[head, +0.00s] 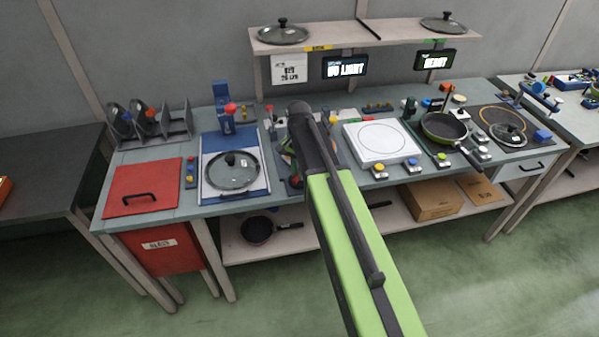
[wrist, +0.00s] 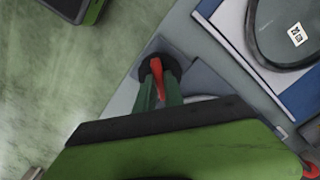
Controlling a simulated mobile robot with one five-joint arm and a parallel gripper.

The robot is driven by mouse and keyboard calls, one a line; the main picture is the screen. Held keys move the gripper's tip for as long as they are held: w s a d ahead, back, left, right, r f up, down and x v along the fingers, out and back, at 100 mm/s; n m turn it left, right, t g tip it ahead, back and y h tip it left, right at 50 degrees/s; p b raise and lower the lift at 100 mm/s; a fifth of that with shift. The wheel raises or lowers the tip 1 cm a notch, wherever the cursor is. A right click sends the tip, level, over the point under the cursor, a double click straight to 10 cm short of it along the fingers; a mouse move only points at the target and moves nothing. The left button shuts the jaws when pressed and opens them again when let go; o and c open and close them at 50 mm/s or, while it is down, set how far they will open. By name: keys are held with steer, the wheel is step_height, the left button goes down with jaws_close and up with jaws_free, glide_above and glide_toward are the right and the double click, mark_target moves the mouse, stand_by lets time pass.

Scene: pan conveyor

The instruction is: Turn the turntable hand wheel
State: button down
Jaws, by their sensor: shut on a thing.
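The hand wheel (wrist: 148,66) shows in the wrist view as a small dark round part with a red handle (wrist: 158,78), on a grey plate near the bench's front edge. My gripper (wrist: 160,88) has its two green fingers on either side of the red handle, shut on it. In the head view my arm reaches up over the middle of the bench and hides most of the gripper, the wheel and what lies around them. I cannot tell how far the wheel is turned.
A blue-edged tray (head: 210,190) with a glass lid (head: 232,172) lies left of my arm. A red panel (head: 124,206) is farther left. A white square plate with a round top (head: 382,157) and a frying pan (head: 444,127) are to the right. A shelf (head: 345,38) stands above the back.

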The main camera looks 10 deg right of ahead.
steer(key=n, duration=0.5)
steer(key=shift+n, duration=2.4)
steer(key=shift+s, duration=0.1)
steer(key=c, duration=1.4)
jaws_free()
steer(key=shift+c, duration=0.2)
step_height(320, 180, up, 18)
steer(key=p, duration=1.7)
steer(key=shift+f, duration=0.25)
